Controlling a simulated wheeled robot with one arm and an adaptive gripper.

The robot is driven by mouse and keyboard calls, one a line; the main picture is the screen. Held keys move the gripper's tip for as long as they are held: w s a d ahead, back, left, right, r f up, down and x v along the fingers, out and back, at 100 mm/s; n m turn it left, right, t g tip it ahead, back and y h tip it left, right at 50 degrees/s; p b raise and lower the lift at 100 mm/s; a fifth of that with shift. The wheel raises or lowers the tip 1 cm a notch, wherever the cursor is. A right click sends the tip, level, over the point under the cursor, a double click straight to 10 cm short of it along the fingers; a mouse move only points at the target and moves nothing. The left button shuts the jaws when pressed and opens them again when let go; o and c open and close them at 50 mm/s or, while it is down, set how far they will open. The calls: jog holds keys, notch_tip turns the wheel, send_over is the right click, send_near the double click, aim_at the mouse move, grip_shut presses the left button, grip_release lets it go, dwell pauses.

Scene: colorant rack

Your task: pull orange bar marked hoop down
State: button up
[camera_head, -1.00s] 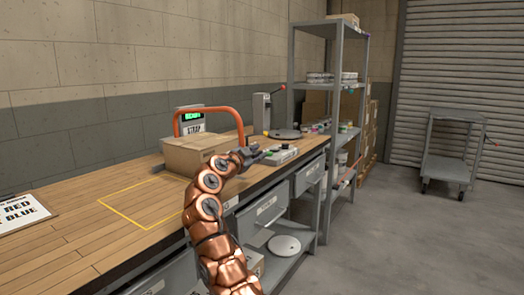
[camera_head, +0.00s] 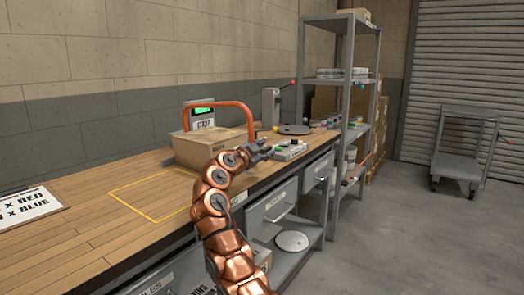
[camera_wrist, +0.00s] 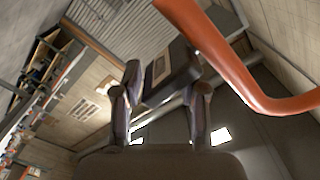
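The orange bar (camera_head: 248,108) is a raised hoop over the bench, in front of a device with a green display (camera_head: 203,110). Its left end comes down by a cardboard box. No readable mark shows on the bar itself. In the wrist view the orange bar (camera_wrist: 238,84) crosses the upper right, outside the fingers and close to the right one. My gripper (camera_head: 264,149) is in front of and below the bar's right side, beside the box, apart from the bar in the head view. In the wrist view my gripper (camera_wrist: 164,98) has its two fingers spread, with nothing seen held.
The cardboard box (camera_head: 205,147) stands under the hoop. A small button panel (camera_head: 290,150) lies right of my gripper. A grey post with a red-tipped lever (camera_head: 271,105) and a round plate stand beyond. A yellow outline (camera_head: 150,180) marks bare bench. Shelving is at right.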

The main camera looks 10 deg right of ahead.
jog(key=v, duration=1.1)
jog(key=shift+s+a, duration=0.25)
jog(key=shift+a, duration=0.05)
